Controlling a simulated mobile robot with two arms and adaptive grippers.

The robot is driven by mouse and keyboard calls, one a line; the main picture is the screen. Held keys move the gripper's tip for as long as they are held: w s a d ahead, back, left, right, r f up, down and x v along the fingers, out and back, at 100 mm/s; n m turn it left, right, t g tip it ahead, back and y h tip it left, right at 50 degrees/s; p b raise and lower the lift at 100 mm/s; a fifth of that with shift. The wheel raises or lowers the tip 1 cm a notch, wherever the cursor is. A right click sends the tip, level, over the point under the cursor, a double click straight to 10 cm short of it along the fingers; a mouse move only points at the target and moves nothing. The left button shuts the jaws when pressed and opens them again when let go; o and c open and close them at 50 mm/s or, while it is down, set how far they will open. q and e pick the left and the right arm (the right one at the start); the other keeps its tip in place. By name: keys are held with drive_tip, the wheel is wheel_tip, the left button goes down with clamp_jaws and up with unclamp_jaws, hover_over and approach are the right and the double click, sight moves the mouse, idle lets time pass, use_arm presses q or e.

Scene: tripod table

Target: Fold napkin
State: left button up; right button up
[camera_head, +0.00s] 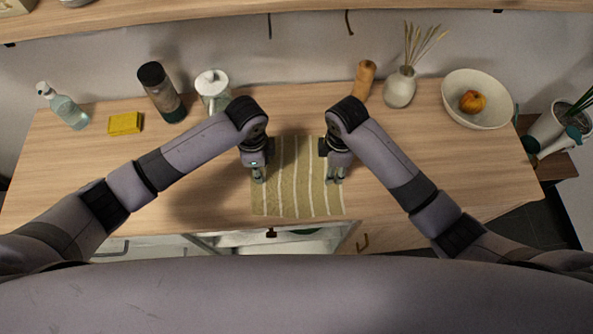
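An olive-green napkin with pale stripes (297,190) lies spread flat on the wooden counter near its front edge. My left gripper (259,179) points down at the napkin's left side. My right gripper (334,179) points down at the napkin's right side. The fingers of both are small in this view, and I cannot tell whether they touch or hold the cloth. The arms hide part of the counter around the napkin's far corners.
Behind stand a spray bottle (64,108), yellow sponge (125,123), dark-topped bottle (161,92), white pot (212,90), wooden mill (364,80), vase (400,88) and bowl (478,104) with fruit (472,102). The counter (450,165) is clear to the right.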

use_arm(q)
drive_tip(key=shift+s+f, duration=0.1)
drive_tip(key=shift+f, duration=0.05)
clamp_jaws()
use_arm(e)
drive_tip(key=shift+f, duration=0.1)
clamp_jaws()
idle(1.1)
drive_tip(key=shift+r, duration=0.2)
